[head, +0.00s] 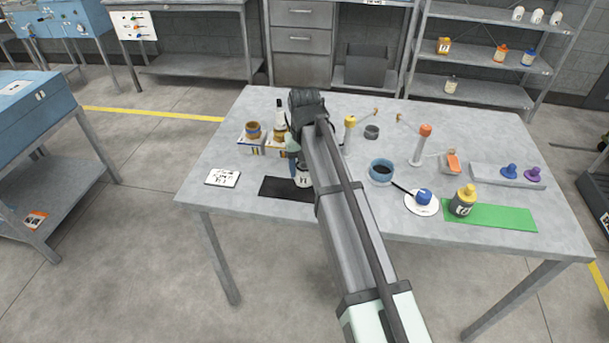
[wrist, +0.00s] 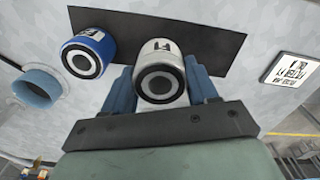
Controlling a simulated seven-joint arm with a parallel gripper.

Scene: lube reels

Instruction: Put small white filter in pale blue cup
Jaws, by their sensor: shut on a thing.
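The small white filter (wrist: 160,72) with a black label sits between my gripper's blue fingers (wrist: 167,85) in the wrist view. My gripper is shut on it. In the head view the white filter (head: 302,178) shows beside my arm, at the black mat (head: 276,189); I cannot tell whether it touches the mat. The pale blue cup (head: 381,171) stands upright on the table, right of my arm, with a dark inside. It also shows at the left of the wrist view (wrist: 37,88), apart from my gripper. My arm hides part of the mat.
A blue filter (wrist: 89,54) stands close beside the white one. A white label card (head: 222,178) lies left of the mat. Right of the cup are a white disc (head: 420,207) with a blue-topped item and a yellow-capped bottle (head: 462,201) on a green mat (head: 505,217).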

